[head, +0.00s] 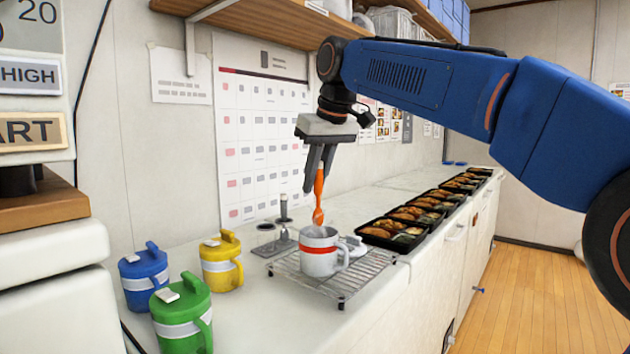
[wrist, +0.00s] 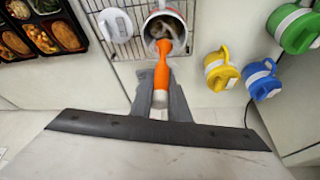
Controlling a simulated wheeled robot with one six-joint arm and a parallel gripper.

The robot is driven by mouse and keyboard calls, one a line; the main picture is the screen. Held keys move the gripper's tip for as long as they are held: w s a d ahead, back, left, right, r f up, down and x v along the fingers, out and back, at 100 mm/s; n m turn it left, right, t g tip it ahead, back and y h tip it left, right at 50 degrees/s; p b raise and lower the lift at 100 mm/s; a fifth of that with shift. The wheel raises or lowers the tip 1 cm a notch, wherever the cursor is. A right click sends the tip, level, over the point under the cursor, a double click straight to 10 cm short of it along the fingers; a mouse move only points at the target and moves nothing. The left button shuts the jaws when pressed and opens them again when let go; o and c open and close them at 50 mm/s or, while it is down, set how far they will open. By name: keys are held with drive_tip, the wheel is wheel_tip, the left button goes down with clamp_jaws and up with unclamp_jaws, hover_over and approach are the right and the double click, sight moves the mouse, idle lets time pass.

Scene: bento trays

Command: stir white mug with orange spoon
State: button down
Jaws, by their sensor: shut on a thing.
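The white mug (head: 320,262) with a red band stands upright on a wire rack. In the wrist view I look into the mug (wrist: 149,22), which holds something brownish. The orange spoon (head: 318,205) is upright with its lower end at the mug's mouth. In the wrist view the spoon (wrist: 162,72) runs from between my fingers into the mug. My gripper (head: 318,188) is above the mug, pointing down, shut on the spoon's handle. The spoon's tip is hidden inside the mug.
The wire rack (head: 290,268) sits near the counter's front edge. Blue (head: 145,278), yellow (head: 221,262) and green (head: 183,318) lidded mugs stand to the left. Bento trays (head: 392,234) line the counter to the right. A small metal stand (head: 283,225) is behind.

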drive_tip(key=shift+r, duration=0.1)
drive_tip(key=shift+r, duration=2.45)
